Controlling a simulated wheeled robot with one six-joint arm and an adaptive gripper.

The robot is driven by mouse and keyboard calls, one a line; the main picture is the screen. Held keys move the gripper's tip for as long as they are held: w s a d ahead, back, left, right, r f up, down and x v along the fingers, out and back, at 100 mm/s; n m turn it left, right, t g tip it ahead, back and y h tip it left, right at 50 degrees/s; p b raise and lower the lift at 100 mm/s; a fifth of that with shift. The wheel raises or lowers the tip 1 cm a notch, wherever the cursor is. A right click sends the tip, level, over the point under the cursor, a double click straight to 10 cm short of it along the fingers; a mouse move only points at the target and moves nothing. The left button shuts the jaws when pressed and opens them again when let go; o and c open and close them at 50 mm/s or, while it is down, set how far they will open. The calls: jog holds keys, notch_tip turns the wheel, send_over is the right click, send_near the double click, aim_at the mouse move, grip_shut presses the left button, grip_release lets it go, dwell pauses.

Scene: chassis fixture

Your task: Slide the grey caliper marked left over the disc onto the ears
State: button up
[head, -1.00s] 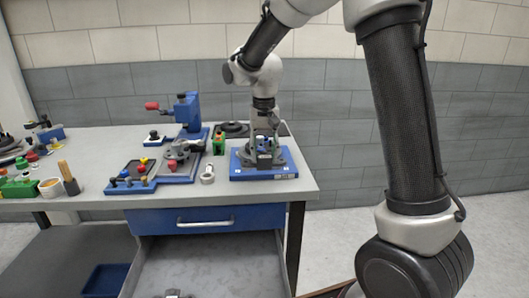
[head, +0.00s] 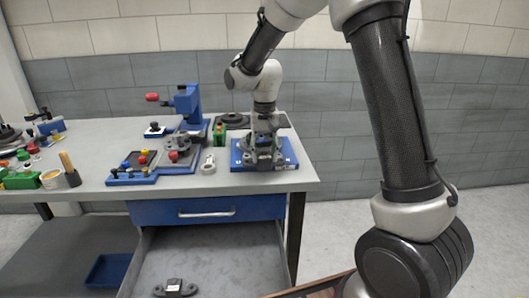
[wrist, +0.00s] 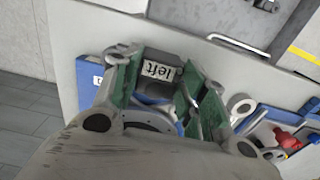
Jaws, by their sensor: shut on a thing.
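My gripper (head: 264,153) is over the blue fixture (head: 288,160) at the right end of the bench. In the wrist view its two green-padded fingers (wrist: 158,95) are shut on the grey caliper (wrist: 160,54), whose label reads "left". Part of the round disc (wrist: 150,127) shows below the caliper, between the fingers. The blue fixture base (wrist: 90,78) shows beside the left finger. The ears are hidden by the gripper and caliper, so I cannot tell whether the caliper touches them.
A second dark caliper-like part (head: 175,288) lies in the open drawer (head: 215,262) below the bench. Left of the fixture stand a light ring-ended part (head: 208,163), a green part (head: 219,133) and a blue press (head: 188,105). A dark round part (head: 233,120) lies behind.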

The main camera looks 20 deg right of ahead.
jog(key=shift+w, duration=0.15)
jog(key=shift+w+d, duration=0.1)
jog(key=shift+w, duration=0.2)
jog(key=shift+w, duration=0.2)
jog(key=shift+w+d, duration=0.2)
jog(key=shift+w, duration=0.6)
dwell(0.5)
jog(key=shift+w+d, duration=0.2)
jog(key=shift+w, duration=0.75)
jog(key=shift+w, duration=0.15)
jog(key=shift+w+d, duration=0.1)
jog(key=shift+w, duration=0.35)
jog(key=shift+w, duration=0.15)
